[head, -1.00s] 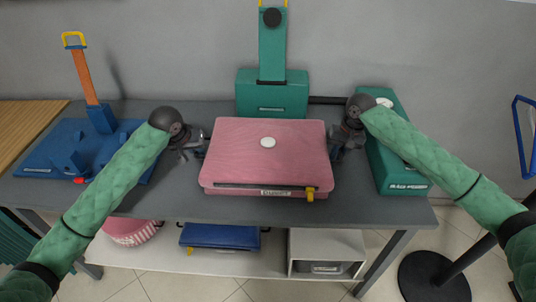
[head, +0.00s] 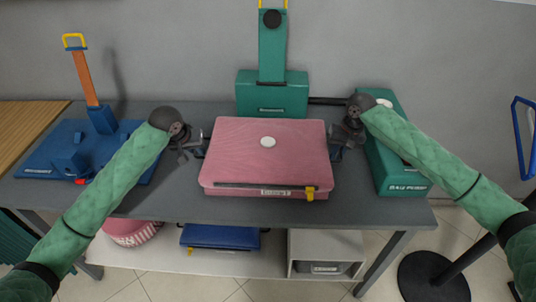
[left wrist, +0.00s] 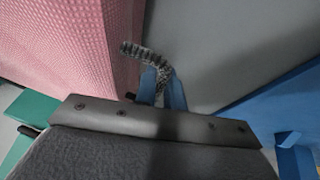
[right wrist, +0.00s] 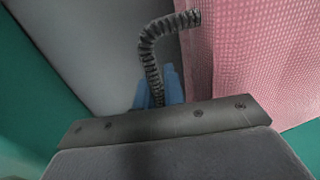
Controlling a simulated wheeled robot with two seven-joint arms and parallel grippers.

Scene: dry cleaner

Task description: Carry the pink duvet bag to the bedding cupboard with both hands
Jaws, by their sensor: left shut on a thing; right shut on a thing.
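The pink duvet bag (head: 268,165) lies flat on the grey table, with a white round button on top and a yellow zip pull at its front edge. My left gripper (head: 197,150) is at its left side and my right gripper (head: 338,148) at its right side. In the left wrist view the blue fingers (left wrist: 162,90) are shut on a dark ribbed handle (left wrist: 145,52) beside the pink bag (left wrist: 85,45). In the right wrist view the fingers (right wrist: 160,90) are shut on a matching handle (right wrist: 158,38) beside the bag (right wrist: 250,60). No bedding cupboard is identifiable.
A blue device (head: 70,150) stands left on the table (head: 250,210), a green press (head: 272,93) behind the bag, and a green box (head: 395,165) close on the right. A lower shelf holds a blue case (head: 220,237). A black post base (head: 433,277) stands at right.

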